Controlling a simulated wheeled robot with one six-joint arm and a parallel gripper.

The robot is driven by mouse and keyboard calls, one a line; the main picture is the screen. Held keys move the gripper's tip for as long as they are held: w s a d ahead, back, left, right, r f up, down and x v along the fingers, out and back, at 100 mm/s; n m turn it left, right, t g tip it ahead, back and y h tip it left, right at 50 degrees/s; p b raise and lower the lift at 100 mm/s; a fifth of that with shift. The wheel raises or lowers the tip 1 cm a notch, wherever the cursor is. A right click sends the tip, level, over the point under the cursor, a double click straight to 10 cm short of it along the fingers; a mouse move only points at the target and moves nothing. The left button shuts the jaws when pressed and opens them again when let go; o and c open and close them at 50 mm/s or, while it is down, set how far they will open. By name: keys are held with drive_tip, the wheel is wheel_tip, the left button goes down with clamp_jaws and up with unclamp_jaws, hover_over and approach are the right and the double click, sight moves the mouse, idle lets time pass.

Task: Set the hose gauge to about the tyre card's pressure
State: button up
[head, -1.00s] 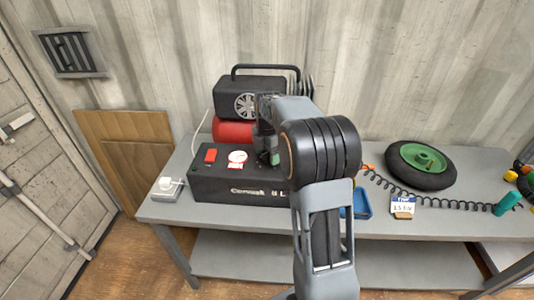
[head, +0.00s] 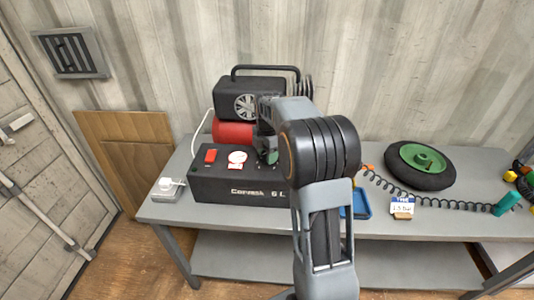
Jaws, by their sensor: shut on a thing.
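The compressor (head: 240,189) stands on the bench, with a black control box in front, a red tank (head: 233,132) and a black motor housing behind. A red switch (head: 210,156) and a round white-and-red gauge (head: 237,157) sit on top of the box; I cannot read the gauge. My gripper (head: 270,156) points down at the right part of the box top, shut on a small dark green part that may be a knob, mostly hidden by the arm. The tyre card (head: 402,205) stands at the front right and seems to read 1.5 bar.
A wheel with a green hub (head: 423,162) lies at the back right. A coiled black hose (head: 440,202) runs to a teal handle (head: 506,204). A blue tray (head: 361,206) is partly behind my arm. A white socket box (head: 169,187) sits at the bench's left end.

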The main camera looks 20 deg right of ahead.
drive_tip(key=m+p, duration=0.1)
drive_tip(key=m, duration=0.5)
drive_tip(key=shift+r+p, duration=0.15)
drive_tip(key=shift+p, duration=0.2)
drive_tip(key=m+p, duration=0.1)
drive_tip(key=m, duration=0.5)
drive_tip(key=shift+w, duration=0.1)
drive_tip(key=shift+m, duration=0.3)
drive_tip(key=o, duration=0.9)
drive_tip(key=shift+o, duration=0.2)
wheel_tip(320, 180, up, 14)
drive_tip(key=shift+f, duration=0.2)
idle(0.3)
